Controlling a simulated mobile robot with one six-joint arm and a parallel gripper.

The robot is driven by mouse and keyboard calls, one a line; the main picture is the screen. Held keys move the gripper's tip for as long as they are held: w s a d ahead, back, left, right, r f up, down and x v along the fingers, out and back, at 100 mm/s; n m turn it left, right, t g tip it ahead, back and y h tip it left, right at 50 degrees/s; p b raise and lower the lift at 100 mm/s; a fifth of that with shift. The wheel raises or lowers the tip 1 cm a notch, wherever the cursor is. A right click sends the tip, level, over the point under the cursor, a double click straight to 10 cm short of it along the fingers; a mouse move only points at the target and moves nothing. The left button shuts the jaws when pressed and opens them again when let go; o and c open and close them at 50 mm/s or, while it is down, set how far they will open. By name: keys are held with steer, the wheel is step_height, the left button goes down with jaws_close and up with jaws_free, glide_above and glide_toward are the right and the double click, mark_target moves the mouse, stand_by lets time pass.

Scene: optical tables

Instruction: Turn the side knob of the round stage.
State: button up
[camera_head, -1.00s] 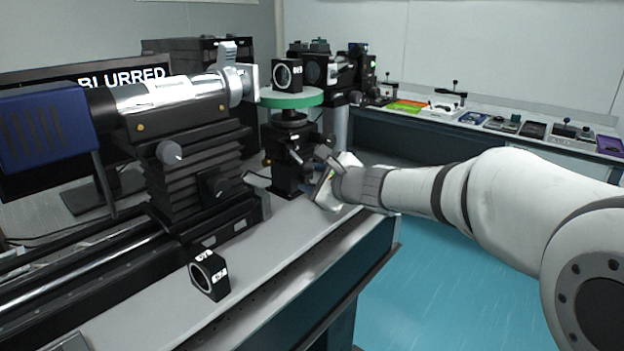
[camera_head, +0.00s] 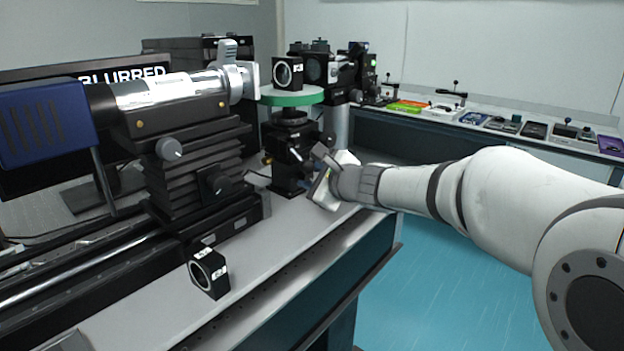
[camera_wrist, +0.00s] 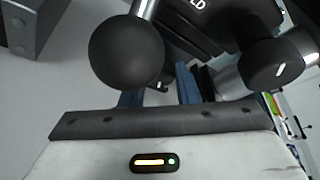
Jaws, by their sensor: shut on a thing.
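The round stage has a green disc top (camera_head: 291,99) and a black body (camera_head: 287,165) at the bench's far end. A black square mount (camera_head: 287,73) with a round opening stands on the disc. My gripper (camera_head: 312,168) is low at the stage's right side, level with its lower body. In the wrist view, my gripper's blue-grey fingers (camera_wrist: 160,88) reach in behind a black ball (camera_wrist: 127,50) on a metal rod, which covers part of the left finger. The fingers are shut on the side knob, but the contact is mostly hidden.
A black knob (camera_wrist: 283,62) with a white mark is close on the right in the wrist view. A blue and silver instrument (camera_head: 50,125) on a rail fills the left. A small black mount (camera_head: 209,272) stands on the near bench. The floor on the right is clear.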

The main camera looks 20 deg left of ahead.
steer(key=shift+f+b, duration=0.3)
steer(key=shift+b, duration=0.6)
steer(key=shift+r+n, duration=0.2)
steer(key=shift+n, duration=0.1)
steer(key=o, duration=0.7)
steer(key=shift+r, duration=0.1)
steer(key=v, duration=0.8)
steer(key=shift+a+p, duration=0.1)
steer(key=shift+p, duration=0.25)
